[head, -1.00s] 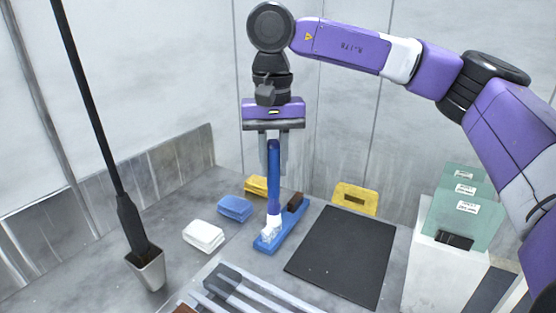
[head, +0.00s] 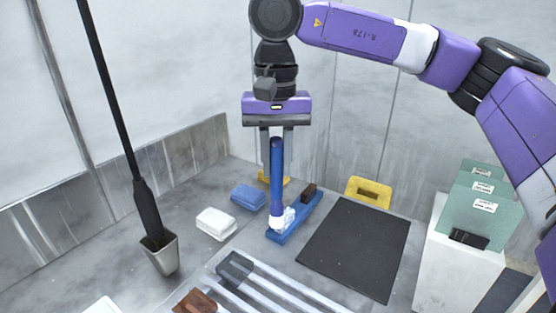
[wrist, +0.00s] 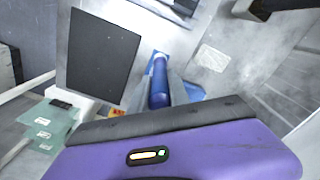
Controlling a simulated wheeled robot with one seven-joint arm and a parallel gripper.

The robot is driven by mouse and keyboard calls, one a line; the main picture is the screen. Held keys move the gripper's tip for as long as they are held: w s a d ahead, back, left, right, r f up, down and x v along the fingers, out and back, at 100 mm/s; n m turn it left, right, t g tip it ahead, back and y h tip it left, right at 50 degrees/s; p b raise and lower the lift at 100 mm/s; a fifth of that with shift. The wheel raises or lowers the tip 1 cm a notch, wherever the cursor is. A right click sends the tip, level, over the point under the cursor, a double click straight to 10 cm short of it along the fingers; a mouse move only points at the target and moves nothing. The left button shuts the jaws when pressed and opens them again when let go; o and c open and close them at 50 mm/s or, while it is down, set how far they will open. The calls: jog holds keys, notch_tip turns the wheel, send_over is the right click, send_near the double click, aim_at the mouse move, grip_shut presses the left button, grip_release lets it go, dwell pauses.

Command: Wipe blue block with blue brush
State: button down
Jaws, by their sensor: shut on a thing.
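My gripper (head: 277,172) points down and is shut on the upright handle of the blue brush (head: 277,160). The brush has a white lower end (head: 283,219), at the blue base (head: 298,220) on the table; I cannot tell whether it is lifted clear. The blue block (head: 248,197) is a low, layered blue piece left of the brush, apart from it. In the wrist view the brush handle (wrist: 159,94) stands below the jaws, and the blue block (wrist: 194,92) is partly hidden at its right.
A white block (head: 215,223) lies in front of the blue block. A yellow piece behind my gripper is partly hidden. A slotted yellow piece (head: 368,191) and black mat (head: 355,245) lie right. A grey bin (head: 161,256) holds a black pole. Rails (head: 265,285) lie in front.

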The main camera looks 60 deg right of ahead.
aim_at(277, 139)
jog(key=shift+r, duration=0.1)
jog(key=shift+r+p, duration=2.1)
jog(key=shift+r, duration=0.85)
jog(key=shift+r+p, duration=1.1)
jog(key=shift+r, duration=0.4)
